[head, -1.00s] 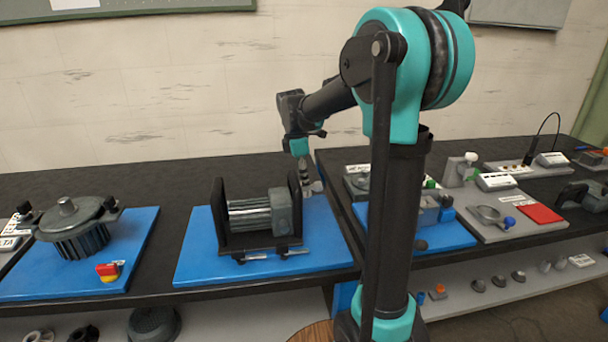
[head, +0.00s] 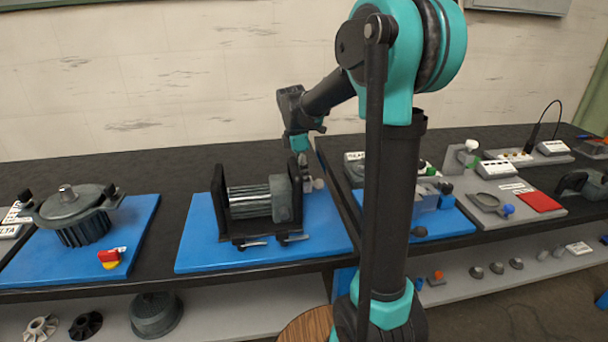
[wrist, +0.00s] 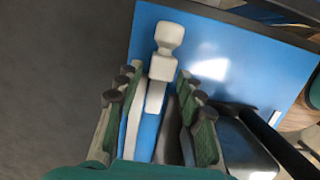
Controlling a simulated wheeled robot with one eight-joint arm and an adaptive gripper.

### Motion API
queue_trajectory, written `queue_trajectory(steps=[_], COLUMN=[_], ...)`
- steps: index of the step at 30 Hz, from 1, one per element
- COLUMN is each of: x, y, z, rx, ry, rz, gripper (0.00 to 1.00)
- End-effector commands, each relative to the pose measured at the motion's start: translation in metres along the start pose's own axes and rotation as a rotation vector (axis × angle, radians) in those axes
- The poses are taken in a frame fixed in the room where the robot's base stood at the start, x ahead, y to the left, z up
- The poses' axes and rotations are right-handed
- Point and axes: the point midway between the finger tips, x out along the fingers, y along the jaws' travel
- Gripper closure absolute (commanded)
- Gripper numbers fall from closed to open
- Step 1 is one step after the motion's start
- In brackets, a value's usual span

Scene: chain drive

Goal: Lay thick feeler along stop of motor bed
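The motor bed is a blue plate (head: 205,258) carrying a ribbed grey motor (head: 250,201) between two dark uprights. My gripper (head: 301,160) is low beside the motor's right end, partly hidden behind the right upright. In the wrist view my gripper (wrist: 157,88) has its fingers apart, with blue plate visible between them. A pale piece with a rounded knob (wrist: 166,46) lies between and beyond the fingertips; a pale knob (head: 318,184) also shows right of the motor in the head view. I cannot tell which pale part is the thick feeler or the stop, or whether either is touched.
Another blue board with a finned grey motor (head: 78,215) stands at the left. A station with a red pad (head: 539,202) is at the right. Dark bench top is bare behind the bed.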

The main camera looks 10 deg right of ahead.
Motion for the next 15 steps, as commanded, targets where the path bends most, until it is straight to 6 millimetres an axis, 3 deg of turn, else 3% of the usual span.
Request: queue_trajectory(steps=[11,15], x=[-0.001,-0.012], y=[0.000,0.000], z=[0.000,0.000], rx=[0.000,0.000], ry=[0.000,0.000], rz=[0.000,0.000], gripper=[0.51,0.51])
